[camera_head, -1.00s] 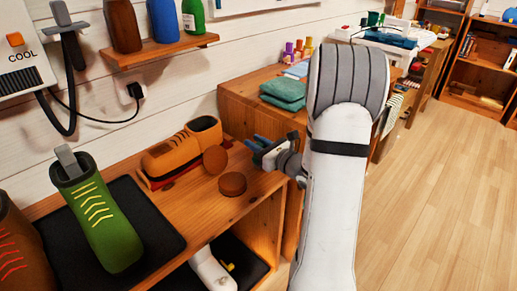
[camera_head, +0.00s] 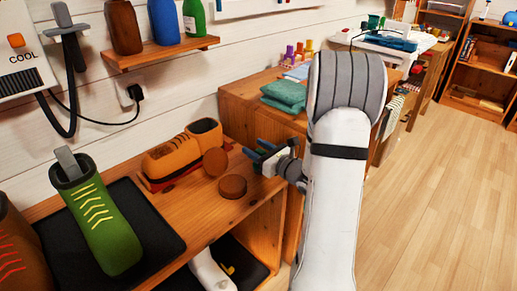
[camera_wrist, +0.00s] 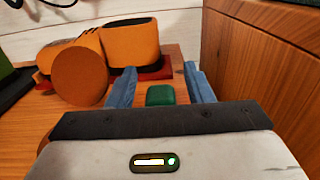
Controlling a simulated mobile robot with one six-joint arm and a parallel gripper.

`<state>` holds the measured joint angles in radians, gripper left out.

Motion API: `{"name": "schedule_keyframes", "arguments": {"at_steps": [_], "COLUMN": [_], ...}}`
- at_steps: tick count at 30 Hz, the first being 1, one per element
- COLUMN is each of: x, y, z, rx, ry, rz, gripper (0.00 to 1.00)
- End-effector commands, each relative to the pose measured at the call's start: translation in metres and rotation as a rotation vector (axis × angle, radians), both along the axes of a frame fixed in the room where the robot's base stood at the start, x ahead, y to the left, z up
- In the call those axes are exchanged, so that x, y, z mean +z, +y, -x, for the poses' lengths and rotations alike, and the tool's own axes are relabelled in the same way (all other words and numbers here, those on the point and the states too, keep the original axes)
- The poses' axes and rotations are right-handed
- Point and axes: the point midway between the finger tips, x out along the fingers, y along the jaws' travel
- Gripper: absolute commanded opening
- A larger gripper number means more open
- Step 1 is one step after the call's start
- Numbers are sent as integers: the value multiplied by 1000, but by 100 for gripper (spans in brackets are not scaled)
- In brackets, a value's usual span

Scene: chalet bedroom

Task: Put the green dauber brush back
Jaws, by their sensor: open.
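A small green block-like thing (camera_wrist: 160,95), which may be the dauber brush's end, lies between my gripper's two blue fingers in the wrist view. How much of it is hidden below the gripper's edge I cannot tell. My gripper (camera_wrist: 160,85) is open, with a finger on each side of the green thing and gaps between. In the head view my gripper (camera_head: 264,154) is over the right end of the wooden bench (camera_head: 205,205), right of the orange boots; the green thing is hardly visible there.
Orange boots (camera_head: 170,160) with red soles stand left of my gripper. A round brown tin (camera_head: 232,187) and a round brown lid (camera_head: 215,161) are near them. A wooden cabinet side (camera_wrist: 260,70) rises close on the right. A green boot (camera_head: 98,215) stands on a black mat.

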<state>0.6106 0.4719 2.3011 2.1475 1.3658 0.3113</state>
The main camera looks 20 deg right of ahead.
Motion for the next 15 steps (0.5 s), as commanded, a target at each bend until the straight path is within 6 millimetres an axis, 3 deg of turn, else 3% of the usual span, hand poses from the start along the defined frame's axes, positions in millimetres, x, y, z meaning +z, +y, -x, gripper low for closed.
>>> {"name": "schedule_keyframes", "arguments": {"at_steps": [5,15], "x": [3,3], "y": [-9,-34], "z": [21,88], "rx": [-5,-6], "ry": [1,1], "rz": [-1,-1], "gripper": [47,47]}}
